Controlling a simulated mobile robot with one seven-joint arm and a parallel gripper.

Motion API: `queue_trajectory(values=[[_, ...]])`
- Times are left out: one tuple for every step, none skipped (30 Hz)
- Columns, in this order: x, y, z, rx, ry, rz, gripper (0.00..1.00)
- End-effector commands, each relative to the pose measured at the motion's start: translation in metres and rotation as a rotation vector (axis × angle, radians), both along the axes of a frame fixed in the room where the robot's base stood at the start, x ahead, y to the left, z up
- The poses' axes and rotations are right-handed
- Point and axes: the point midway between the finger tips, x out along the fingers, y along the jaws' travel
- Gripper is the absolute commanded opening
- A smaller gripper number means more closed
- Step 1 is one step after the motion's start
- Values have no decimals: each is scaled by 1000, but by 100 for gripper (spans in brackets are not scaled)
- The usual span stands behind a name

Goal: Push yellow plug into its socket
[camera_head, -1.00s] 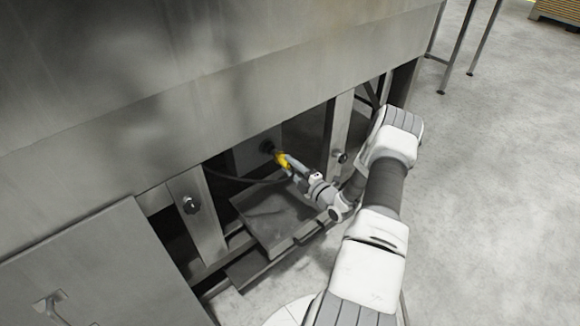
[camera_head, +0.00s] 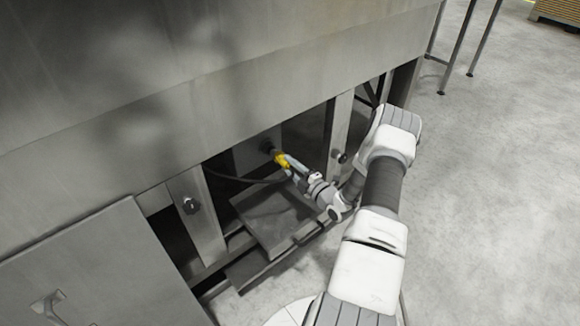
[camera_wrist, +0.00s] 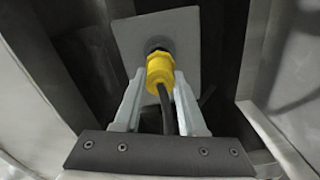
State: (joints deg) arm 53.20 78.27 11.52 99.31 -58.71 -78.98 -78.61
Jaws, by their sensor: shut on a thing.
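The yellow plug (camera_wrist: 160,72) sits between the two fingers of my gripper (camera_wrist: 160,82) in the wrist view. It also shows in the head view (camera_head: 280,159), at the tip of my gripper (camera_head: 284,163). The dark round socket (camera_wrist: 158,46) is on a grey box face (camera_wrist: 180,28) right beyond the plug; in the head view the socket (camera_head: 267,146) is just left of the plug. The plug's front end lies at or against the socket; how deep it sits I cannot tell. A dark cable (camera_wrist: 166,112) runs back from the plug between the fingers.
The steel machine body (camera_head: 220,90) hangs over the opening. Upright legs stand left (camera_head: 197,215) and right (camera_head: 340,130) of it, with dark knobs. A grey tray (camera_head: 275,225) lies below the plug. Open floor (camera_head: 490,180) is at the right.

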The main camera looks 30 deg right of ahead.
Motion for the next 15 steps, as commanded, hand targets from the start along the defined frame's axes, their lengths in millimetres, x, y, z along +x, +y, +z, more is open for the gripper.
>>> queue_trajectory(values=[[1,0,0,0,-1,1,0],[1,0,0,0,-1,1,0],[2,0,0,0,-1,0,0],[2,0,0,0,-1,0,0],[3,0,0,0,-1,0,0],[3,1,0,0,-1,1,0],[4,1,0,0,-1,0,0],[4,1,0,0,-1,0,0],[5,1,0,0,-1,1,0],[5,1,0,0,-1,1,0],[6,1,0,0,-1,1,0],[6,1,0,0,-1,1,0],[7,1,0,0,-1,1,0],[7,1,0,0,-1,1,0],[8,1,0,0,-1,1,0]])
